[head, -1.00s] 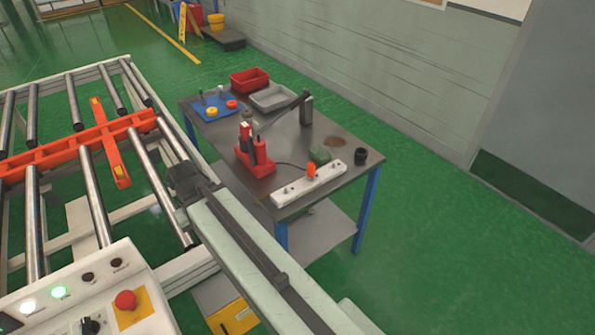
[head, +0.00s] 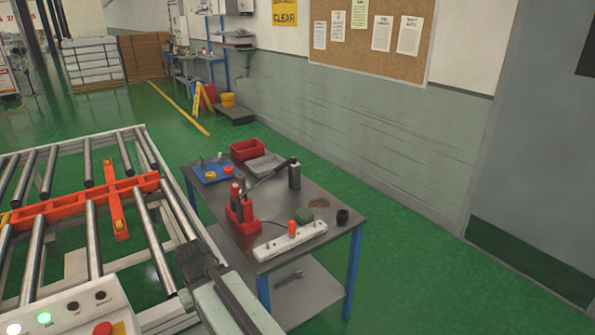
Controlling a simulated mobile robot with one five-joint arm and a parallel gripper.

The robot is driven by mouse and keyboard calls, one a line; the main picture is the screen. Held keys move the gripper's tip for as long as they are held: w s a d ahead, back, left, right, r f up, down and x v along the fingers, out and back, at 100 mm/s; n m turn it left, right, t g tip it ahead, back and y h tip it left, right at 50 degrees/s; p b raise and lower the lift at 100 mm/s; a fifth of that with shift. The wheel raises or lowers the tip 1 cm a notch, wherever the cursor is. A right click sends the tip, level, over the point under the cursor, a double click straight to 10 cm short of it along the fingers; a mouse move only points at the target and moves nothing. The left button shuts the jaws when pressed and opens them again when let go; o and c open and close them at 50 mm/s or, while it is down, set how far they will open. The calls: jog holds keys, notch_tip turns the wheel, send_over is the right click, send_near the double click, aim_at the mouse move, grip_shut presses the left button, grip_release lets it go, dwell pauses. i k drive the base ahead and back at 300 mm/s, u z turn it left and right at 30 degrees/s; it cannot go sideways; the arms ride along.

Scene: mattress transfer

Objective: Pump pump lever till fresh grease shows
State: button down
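The red grease pump (head: 240,218) stands on the dark table. Its grey pump lever (head: 268,178) slants up and to the right, ending by a dark upright cylinder (head: 294,176). A white bar (head: 290,243) with an orange cap (head: 292,228) lies along the table's near edge. I cannot make out any grease on it. My gripper (head: 193,262) is the dark end of my pale arm, left of the table's near corner and apart from the pump. Its fingers are too unclear to tell open from shut.
A roller conveyor (head: 153,250) stands left. Green floor is clear to the right.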

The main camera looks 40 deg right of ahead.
aim_at(284, 165)
jog(key=z, duration=0.15)
jog(key=i, duration=1.1)
jog(key=u, duration=0.65)
